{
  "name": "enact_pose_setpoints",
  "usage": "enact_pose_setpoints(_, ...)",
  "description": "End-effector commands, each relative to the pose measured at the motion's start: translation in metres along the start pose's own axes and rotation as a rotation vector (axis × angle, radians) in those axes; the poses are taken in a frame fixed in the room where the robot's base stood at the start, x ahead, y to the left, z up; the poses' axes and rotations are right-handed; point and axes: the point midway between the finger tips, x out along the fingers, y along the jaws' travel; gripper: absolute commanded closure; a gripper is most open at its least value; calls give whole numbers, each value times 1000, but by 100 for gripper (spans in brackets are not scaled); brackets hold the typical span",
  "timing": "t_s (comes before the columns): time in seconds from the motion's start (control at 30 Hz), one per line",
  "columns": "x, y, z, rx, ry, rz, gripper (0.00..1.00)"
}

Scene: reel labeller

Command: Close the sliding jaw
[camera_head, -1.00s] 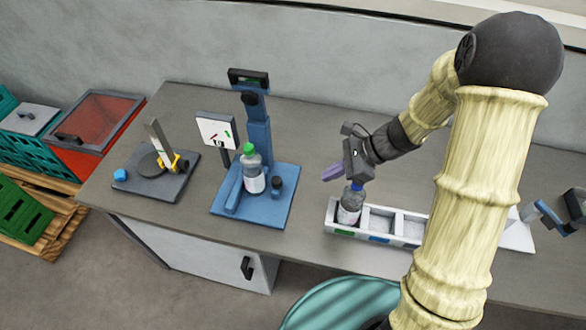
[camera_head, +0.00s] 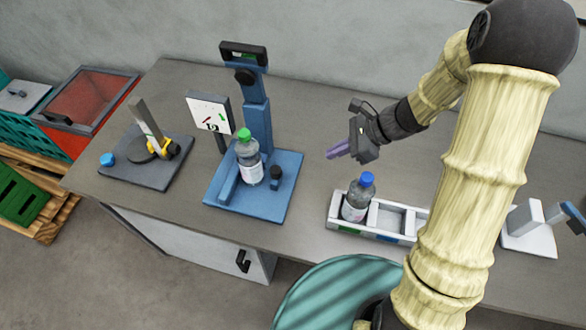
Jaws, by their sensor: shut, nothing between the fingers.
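A blue stand (camera_head: 224,204) with a tall column holds a clear bottle with a green cap (camera_head: 248,160), upright. A low blue bar (camera_head: 228,184) is left of the bottle and a dark knob (camera_head: 276,172) on a blue block is at its right. Which part is the sliding jaw, and whether it touches the bottle, I cannot tell. My gripper (camera_head: 338,151), with purple fingers, is shut and empty. It is right of the stand, above the bench and apart from everything, fingers pointing left.
A white tray (camera_head: 374,235) with compartments holds a blue-capped bottle (camera_head: 358,198) in its left compartment. A white panel (camera_head: 207,112) stands behind the blue stand. Bench between stand and tray is clear.

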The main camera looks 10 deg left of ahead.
Motion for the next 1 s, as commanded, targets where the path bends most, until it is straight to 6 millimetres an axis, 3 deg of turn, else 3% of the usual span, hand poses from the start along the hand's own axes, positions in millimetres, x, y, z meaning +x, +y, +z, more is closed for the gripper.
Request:
enact_pose_setpoints(0.3, 25, 0, -25, 0, 0, 0, 100)
enact_pose_setpoints(0.77, 26, 0, -25, 0, 0, 1, 100)
enact_pose_setpoints(1.0, 48, 1, -24, 0, -1, 4, 100)
